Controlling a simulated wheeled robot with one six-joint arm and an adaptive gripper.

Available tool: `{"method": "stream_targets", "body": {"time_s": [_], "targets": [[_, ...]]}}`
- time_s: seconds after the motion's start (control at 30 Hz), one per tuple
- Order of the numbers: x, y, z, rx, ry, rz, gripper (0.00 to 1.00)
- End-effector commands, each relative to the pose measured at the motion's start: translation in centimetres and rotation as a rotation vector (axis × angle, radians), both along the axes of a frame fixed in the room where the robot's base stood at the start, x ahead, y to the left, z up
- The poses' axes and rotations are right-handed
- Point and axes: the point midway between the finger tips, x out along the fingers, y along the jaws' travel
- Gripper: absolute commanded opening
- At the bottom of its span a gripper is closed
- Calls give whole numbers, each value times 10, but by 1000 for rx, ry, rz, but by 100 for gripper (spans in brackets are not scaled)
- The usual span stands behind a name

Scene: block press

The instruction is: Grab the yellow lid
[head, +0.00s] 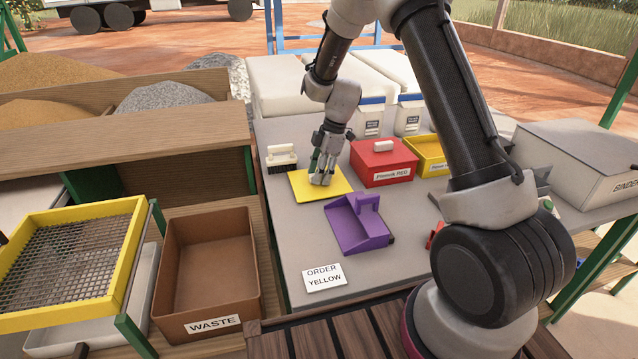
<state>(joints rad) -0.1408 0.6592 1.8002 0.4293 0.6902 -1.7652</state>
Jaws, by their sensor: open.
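The yellow lid (305,188) lies flat on the grey table, to the left of the red box. My gripper (321,182) points down over the right part of the lid, with its fingertips at or just above it. The fingers hide that part of the lid, including any handle there. I cannot tell whether the fingers touch it. The gripper is open. A yellow box (427,150) stands behind and to the right of the red box, partly hidden by my arm.
The red box (383,176) stands close right of my gripper. A brush (281,156) lies behind the lid on the left, and a purple scoop (357,226) lies in front. An order card (324,278) reads YELLOW. A brown waste bin (208,270) stands left of the table.

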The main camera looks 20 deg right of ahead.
Motion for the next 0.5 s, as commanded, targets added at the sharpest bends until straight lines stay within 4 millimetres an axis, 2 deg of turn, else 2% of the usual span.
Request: {"method": "stream_targets", "body": {"time_s": [0.17,0.4,0.5], "targets": [[0,0,0,0,-1,0,41],[0,0,0,0,-1,-1,0],[0,0,0,0,-1,-1,0]]}}
